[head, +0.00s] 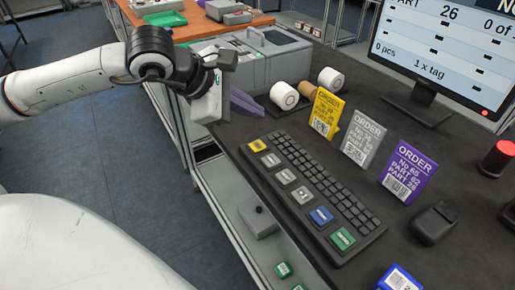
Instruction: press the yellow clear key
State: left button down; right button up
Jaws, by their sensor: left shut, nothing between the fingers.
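The yellow key (258,145) is at the far left end of the dark keyboard (318,195), at the head of a column of large keys that also has grey, blue and green ones. The keyboard lies on the dark worktop near its left edge. My left gripper (256,108) comes in from the left, above and beyond the yellow key and apart from it. Its fingers are shut and empty. The yellow key is in plain sight. My right gripper is not in view.
Yellow, grey and purple order cards (365,137) stand behind the keyboard. A monitor (440,45) stands at the back right. A black scanner-like device (434,223) is right of the keyboard.

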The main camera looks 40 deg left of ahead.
pick_arm(q)
jog(key=b, duration=0.4)
send_over(253, 147)
notch_tip(253, 147, down, 6)
jog(key=shift+r, duration=0.2)
jog(key=shift+f+b, duration=0.35)
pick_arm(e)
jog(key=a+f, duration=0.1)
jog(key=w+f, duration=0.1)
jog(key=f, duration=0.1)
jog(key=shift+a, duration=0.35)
pick_arm(q)
jog(key=shift+r, duration=0.1)
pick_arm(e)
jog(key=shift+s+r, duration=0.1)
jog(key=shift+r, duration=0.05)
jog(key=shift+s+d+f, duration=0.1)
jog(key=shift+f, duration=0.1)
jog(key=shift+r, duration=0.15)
pick_arm(q)
jog(key=shift+f+b, duration=0.4)
jog(key=shift+b, duration=0.3)
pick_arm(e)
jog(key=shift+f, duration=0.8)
